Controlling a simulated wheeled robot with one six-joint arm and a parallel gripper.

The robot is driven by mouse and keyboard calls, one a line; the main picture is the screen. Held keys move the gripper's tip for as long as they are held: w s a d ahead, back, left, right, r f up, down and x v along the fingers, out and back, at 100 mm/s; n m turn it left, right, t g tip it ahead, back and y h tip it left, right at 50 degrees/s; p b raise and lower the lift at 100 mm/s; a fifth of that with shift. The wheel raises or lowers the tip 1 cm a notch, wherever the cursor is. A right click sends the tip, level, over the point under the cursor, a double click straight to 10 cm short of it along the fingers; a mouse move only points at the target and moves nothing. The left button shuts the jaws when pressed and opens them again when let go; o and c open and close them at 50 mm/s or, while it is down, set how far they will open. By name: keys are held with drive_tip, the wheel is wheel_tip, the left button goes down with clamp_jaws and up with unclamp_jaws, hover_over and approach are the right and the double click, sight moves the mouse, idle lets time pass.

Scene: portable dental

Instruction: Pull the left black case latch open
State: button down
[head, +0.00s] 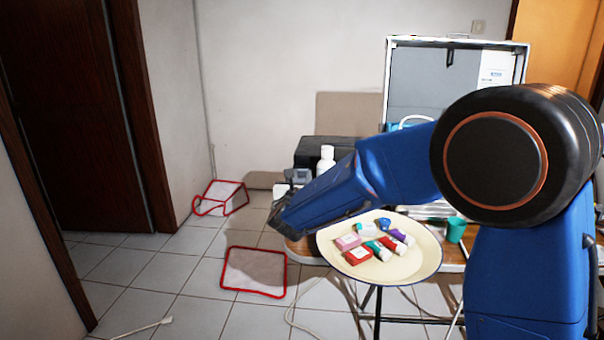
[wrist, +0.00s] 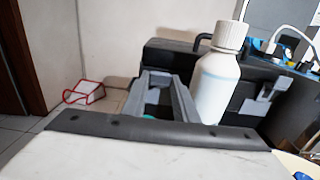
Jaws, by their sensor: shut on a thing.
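The black case (wrist: 205,62) stands ahead in the wrist view, its front partly covered by a white bottle and my gripper. In the head view the case (head: 320,148) shows behind my blue arm. My gripper (wrist: 162,77) reaches the left part of the case front, its grey fingers close together at the tips. It is shut on what appears to be the left latch, which the fingers hide. I cannot tell how far that latch is turned. The right grey latch (wrist: 262,101) shows on the case front, right of the bottle.
The white bottle (wrist: 216,88) stands close right of my gripper; it also shows in the head view (head: 326,160). A cream tray (head: 335,262) with small boxes and bottles is nearer. A teal cup (head: 456,230) and an open silver case (head: 416,78) are right.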

drive_tip(key=shift+f, duration=0.4)
drive_tip(key=c, duration=1.7)
unclamp_jaws()
drive_tip(key=shift+r, duration=0.1)
drive_tip(key=s, duration=1.7)
drive_tip(key=shift+s+a, duration=0.15)
drive_tip(key=shift+a, duration=0.1)
